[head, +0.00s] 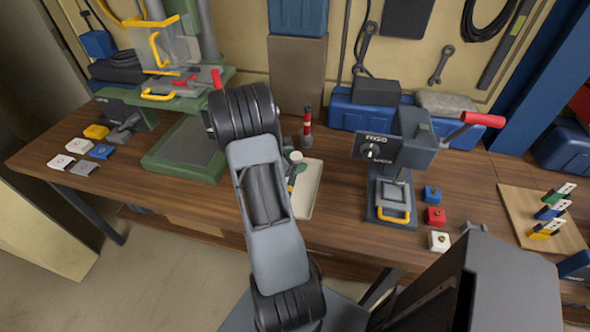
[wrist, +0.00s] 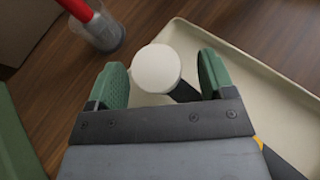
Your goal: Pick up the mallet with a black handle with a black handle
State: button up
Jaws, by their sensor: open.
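The mallet has a round white head (wrist: 156,67) and a short stretch of black handle (wrist: 186,91) showing in the wrist view. It is at the cream tray (wrist: 238,62). In the head view the white head (head: 296,157) shows just beside my gripper, and my arm hides much of the rest. My gripper (wrist: 162,75) is open, with one green finger on each side of the mallet head in the picture. I cannot tell whether the fingers touch it. Most of the handle is hidden behind the gripper.
A black and yellow item (wrist: 284,163) lies at the lower right of the wrist view, partly hidden. A red-handled tool stands in a clear cup (wrist: 98,32) beside the tray. A green press (head: 185,150) stands left, a grey press (head: 395,165) right.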

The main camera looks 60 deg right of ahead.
jog(key=shift+c, duration=0.4)
jog(key=c, duration=1.2)
